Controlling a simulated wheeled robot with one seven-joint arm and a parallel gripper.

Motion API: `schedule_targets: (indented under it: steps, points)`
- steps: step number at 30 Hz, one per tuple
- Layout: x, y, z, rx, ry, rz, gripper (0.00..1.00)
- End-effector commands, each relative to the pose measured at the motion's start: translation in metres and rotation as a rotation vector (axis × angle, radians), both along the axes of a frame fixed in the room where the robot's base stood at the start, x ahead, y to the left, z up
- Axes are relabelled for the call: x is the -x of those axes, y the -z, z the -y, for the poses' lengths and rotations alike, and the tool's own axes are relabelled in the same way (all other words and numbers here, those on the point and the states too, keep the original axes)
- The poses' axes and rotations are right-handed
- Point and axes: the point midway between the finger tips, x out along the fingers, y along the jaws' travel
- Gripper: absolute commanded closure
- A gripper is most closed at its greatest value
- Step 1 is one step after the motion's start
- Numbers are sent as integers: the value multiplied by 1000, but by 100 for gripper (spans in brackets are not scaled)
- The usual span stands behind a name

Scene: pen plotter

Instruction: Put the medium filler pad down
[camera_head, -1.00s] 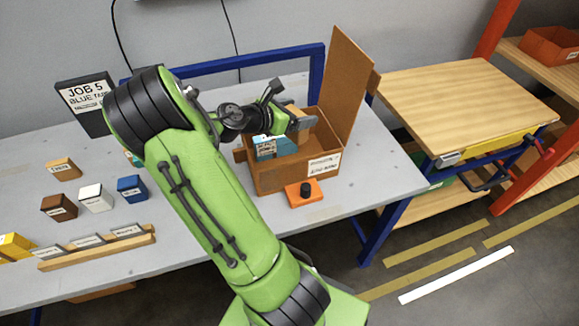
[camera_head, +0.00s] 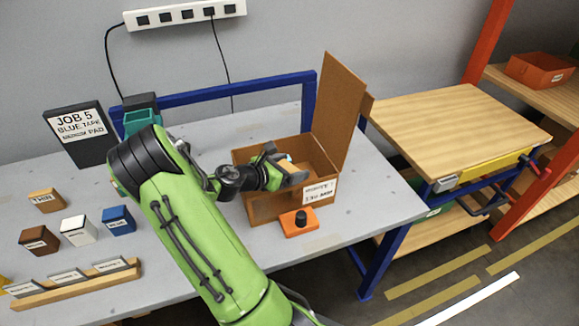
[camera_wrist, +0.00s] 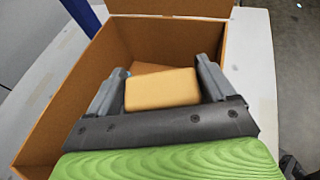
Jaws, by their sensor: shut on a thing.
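The medium filler pad is a tan block (camera_wrist: 162,89) between my gripper's two grey fingers in the wrist view. My gripper (camera_wrist: 160,84) is shut on it. In the head view my gripper (camera_head: 293,175) reaches down inside the open brown carton (camera_head: 268,206), and my wrist hides most of the pad. The wrist view shows the carton's walls (camera_wrist: 70,85) around the fingers. A bit of light blue and a brown surface show just beyond the pad. I cannot tell whether the pad touches anything below it.
The carton's tall flap (camera_head: 338,112) stands up on its right side. An orange block with a black knob (camera_head: 299,222) sits in front of the carton. Small coloured blocks (camera_head: 79,230) and a job sign (camera_head: 80,133) stand at the left. Grey table is free right of the carton.

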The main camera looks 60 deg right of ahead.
Motion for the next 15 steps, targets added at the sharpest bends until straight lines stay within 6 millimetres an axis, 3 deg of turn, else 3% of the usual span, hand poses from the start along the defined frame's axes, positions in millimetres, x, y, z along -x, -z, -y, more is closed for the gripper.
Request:
schedule_targets:
  steps: [7, 8, 9, 11, 15]
  points:
    - [0, 9, -1, -9, 1, 2, 47]
    - [0, 9, -2, -10, 1, 2, 12]
    - [0, 9, -2, -10, 1, 2, 6]
    - [0, 9, -2, -10, 1, 2, 0]
    - [1, 9, -2, -10, 2, 2, 0]
